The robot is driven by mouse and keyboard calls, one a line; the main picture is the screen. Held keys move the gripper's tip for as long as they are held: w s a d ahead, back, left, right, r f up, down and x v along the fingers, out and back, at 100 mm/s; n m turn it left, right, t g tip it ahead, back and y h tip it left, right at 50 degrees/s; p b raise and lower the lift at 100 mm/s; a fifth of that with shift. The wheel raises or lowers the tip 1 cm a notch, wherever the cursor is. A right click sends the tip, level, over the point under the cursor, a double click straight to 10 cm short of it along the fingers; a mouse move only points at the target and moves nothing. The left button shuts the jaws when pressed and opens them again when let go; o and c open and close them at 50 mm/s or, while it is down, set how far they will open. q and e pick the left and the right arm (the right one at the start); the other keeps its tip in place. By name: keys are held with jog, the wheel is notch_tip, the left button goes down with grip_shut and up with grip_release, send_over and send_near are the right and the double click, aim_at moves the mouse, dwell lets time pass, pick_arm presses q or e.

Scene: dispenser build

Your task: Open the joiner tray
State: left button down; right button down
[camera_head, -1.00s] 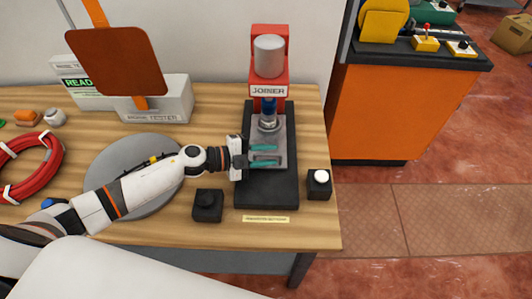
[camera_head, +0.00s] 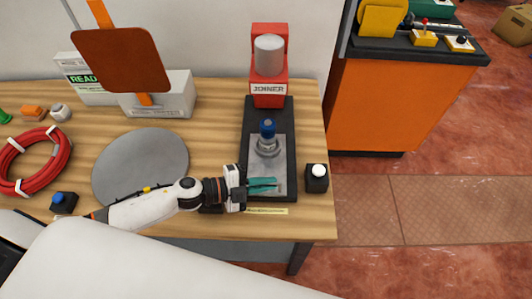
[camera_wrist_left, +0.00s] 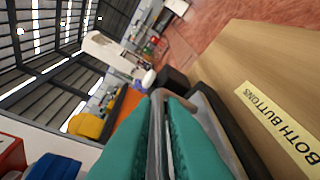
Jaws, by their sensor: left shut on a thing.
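The joiner (camera_head: 269,88) is a red press with a grey cylinder at the back of the bench. Its grey metal tray (camera_head: 279,168) lies on the black base (camera_head: 290,150), drawn out toward the front edge, clear of the press head. A blue-topped metal part (camera_head: 267,138) stands upright on the tray. My left gripper (camera_head: 262,185) is at the tray's front end. In the left wrist view its teal fingers (camera_wrist_left: 165,105) are shut on a thin metal bar, the tray's handle (camera_wrist_left: 157,135). My right gripper is not in view.
A black box with a white button (camera_head: 317,178) stands right of the base. A yellow "BOTH BUTTONS" label (camera_wrist_left: 280,125) is on the bench. A grey disc (camera_head: 140,160) and a red coil (camera_head: 40,183) lie left.

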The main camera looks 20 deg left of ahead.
pick_arm(q)
jog(key=s, duration=0.2)
jog(key=s+d, duration=0.1)
jog(key=s, duration=0.1)
jog(key=c, duration=1.5)
grip_release()
jog(key=shift+s+a, duration=0.25)
jog(key=shift+a, duration=0.05)
jog(key=shift+b+v, duration=1.2)
jog(key=shift+v, duration=4.45)
